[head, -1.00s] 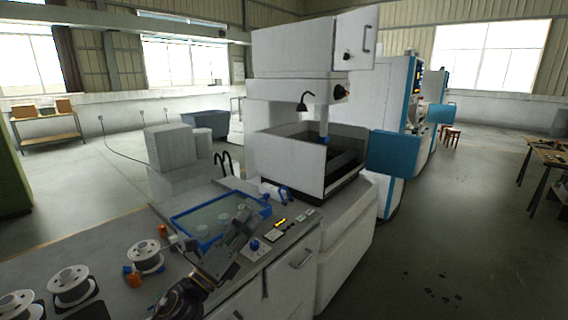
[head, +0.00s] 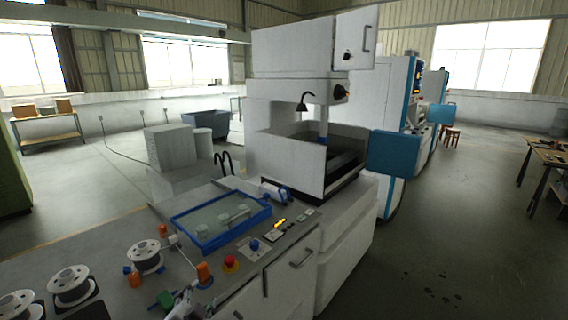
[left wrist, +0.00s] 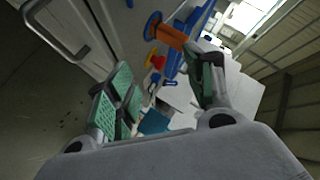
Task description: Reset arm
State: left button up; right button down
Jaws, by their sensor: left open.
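My left gripper (head: 178,302) shows at the bottom edge of the head view, in front of the bench with the spools. Its green-padded fingers are apart in the left wrist view (left wrist: 160,88), with nothing held between them. In that view the bench front and the control panel lie beyond the fingers. Most of my left arm is out of the head view. My right gripper shows in neither view.
A blue-framed tray (head: 207,243), a red button (head: 230,264) and an orange cylinder (head: 204,273) are on the bench. Wire spools (head: 72,284) stand at left. The wire erosion machine (head: 291,163) stands behind. Open floor (head: 440,240) lies to the right.

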pick_arm(q)
jog(key=s+f+n+g+h, duration=0.1)
jog(key=s+f+n+g, duration=0.2)
jog(key=s+f+g, duration=0.5)
jog(key=s+f+n+g, duration=0.2)
jog(key=s+f+n, duration=0.25)
jog(key=s, duration=0.75)
notch_tip(320, 180, down, 34)
jog(key=s+g, duration=0.1)
jog(key=s, duration=0.1)
jog(key=s+a+f, duration=0.1)
jog(key=s+f, duration=0.9)
jog(key=s, duration=0.1)
jog(key=s+a+f+m+g, duration=0.1)
jog(key=s+a+f, duration=0.1)
jog(key=s+f, duration=0.8)
jog(key=shift+s+a, duration=0.25)
jog(key=shift+s, duration=0.55)
